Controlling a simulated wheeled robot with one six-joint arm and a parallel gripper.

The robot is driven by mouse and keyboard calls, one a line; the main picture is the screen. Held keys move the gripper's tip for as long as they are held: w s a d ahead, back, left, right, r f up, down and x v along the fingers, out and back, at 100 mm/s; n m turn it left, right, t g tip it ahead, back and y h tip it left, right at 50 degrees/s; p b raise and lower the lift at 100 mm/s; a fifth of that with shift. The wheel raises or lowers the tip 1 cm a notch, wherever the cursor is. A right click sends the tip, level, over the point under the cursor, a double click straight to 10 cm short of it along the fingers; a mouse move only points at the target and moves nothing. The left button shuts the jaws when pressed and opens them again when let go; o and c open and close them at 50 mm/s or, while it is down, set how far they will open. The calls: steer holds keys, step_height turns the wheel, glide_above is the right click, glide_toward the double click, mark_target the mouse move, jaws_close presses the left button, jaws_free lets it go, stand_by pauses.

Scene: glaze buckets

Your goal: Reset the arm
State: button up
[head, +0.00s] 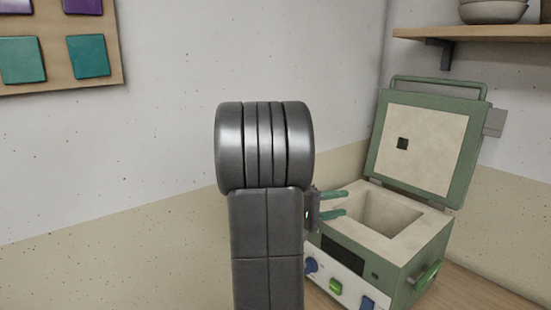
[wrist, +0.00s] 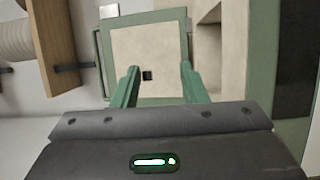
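My arm stands upright in the middle of the head view. My gripper (head: 344,203) points right from behind it, its two green fingers apart with nothing between them. In the wrist view my gripper (wrist: 157,80) is also open and empty, and the raised kiln lid (wrist: 165,48) shows beyond the fingers. In the head view the gripper is in front of the green kiln (head: 424,259), near its left side. I cannot tell how far the fingertips are from the kiln.
The kiln's lid (head: 417,145) stands open, and its square chamber looks empty from here. A wooden shelf (head: 480,34) with bowls (head: 492,12) hangs above right. A board of coloured tiles (head: 60,82) is on the left wall. No buckets are in view.

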steer(key=shift+s+a+f+h+b, duration=0.15)
steer(key=shift+f+b, duration=0.2)
steer(key=shift+f, duration=0.3)
steer(key=shift+a+f+h+b, duration=0.1)
steer(key=shift+f+h+b, duration=0.1)
steer(key=shift+f+b, duration=0.3)
steer(key=shift+s+a+f+h+b, duration=0.1)
steer(key=shift+f+h+b, duration=0.1)
steer(key=shift+f, duration=0.55)
steer(key=shift+r, duration=0.1)
